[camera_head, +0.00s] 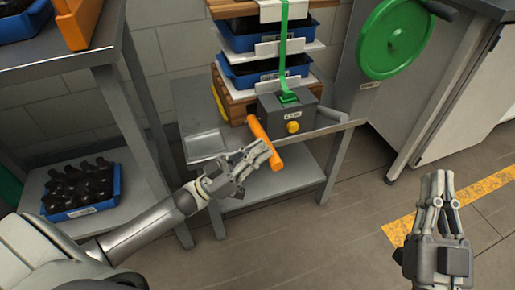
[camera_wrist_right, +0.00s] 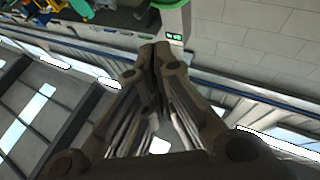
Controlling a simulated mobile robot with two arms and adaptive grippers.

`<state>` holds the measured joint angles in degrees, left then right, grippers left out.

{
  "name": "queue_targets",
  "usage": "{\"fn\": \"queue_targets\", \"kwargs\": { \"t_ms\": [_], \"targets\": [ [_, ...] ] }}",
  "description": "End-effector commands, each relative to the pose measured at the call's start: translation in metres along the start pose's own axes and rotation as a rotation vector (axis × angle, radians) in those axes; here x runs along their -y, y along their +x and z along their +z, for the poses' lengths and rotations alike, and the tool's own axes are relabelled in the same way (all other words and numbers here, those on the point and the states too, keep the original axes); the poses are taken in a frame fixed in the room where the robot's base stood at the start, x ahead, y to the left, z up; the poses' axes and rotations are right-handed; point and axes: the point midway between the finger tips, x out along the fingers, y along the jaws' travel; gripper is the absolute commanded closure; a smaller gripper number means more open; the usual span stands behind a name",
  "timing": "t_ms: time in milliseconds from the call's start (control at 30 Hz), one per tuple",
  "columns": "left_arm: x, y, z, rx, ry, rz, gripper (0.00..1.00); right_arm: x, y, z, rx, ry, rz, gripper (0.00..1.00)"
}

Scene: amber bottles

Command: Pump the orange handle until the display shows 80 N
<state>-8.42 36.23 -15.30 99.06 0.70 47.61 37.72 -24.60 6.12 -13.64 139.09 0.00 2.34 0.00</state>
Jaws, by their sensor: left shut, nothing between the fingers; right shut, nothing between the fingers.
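The orange handle (camera_head: 276,162) is a tilted bar at the front of a dark grey box (camera_head: 271,113) on the small metal table. The box carries a small pale display (camera_head: 293,114), too small to read, and a yellow knob (camera_head: 293,127). My left gripper (camera_head: 267,146) is shut, with its fingertips over the handle's middle in the picture; I cannot tell whether they touch it. My right gripper (camera_head: 437,176) is shut and empty, well to the right above the floor. Its closed fingers also show in the right wrist view (camera_wrist_right: 158,48).
A green strap (camera_head: 284,50) runs over a stack of blue trays (camera_head: 255,44) behind the box. A grey plate (camera_head: 205,146) lies left of it. A shelf with a blue crate of dark bottles (camera_head: 118,188) stands left. A green wheel (camera_head: 394,40) is at right. The floor between is clear.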

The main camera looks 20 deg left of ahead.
Motion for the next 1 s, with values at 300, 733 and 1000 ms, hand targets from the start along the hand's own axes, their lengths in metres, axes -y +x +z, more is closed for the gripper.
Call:
{"fn": "queue_targets", "kwargs": {
  "t_ms": [300, 733, 1000],
  "targets": [
    [-0.001, -0.005, 0.01, 0.006, 0.048, 0.027, 1.0, 0.004, -0.003, -0.029, -0.167, 0.007, -0.007, 1.0],
    [-0.002, -0.007, 0.012, 0.011, 0.055, 0.03, 1.0, 0.004, -0.004, -0.034, -0.193, 0.008, -0.008, 1.0],
    [-0.002, -0.006, 0.012, 0.013, 0.054, 0.029, 1.0, 0.004, -0.003, -0.033, -0.18, 0.007, -0.008, 1.0]
  ]
}}
